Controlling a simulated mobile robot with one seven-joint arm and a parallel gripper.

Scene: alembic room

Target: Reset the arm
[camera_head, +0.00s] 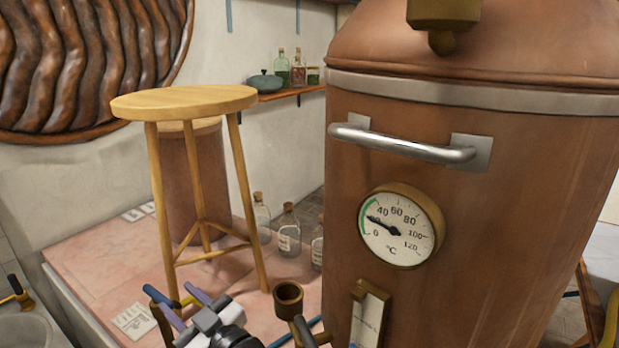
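My gripper (172,296) shows at the bottom of the head view, left of centre. Its two bluish fingers point up and away to the left, with a gap between them, and I see nothing held there. Part of my wrist is visible just behind the fingers, and the rest of my arm is cut off by the lower edge. In the picture the fingers overlap the foot of a wooden stool (184,104); I cannot tell how far apart they are in depth.
A large copper vessel (470,250) with a steel handle (400,144) and a round dial (400,226) fills the right side. A brown open-topped pipe (288,296) stands close right of my gripper. Several bottles (289,232) stand on the pink tiled platform (100,265).

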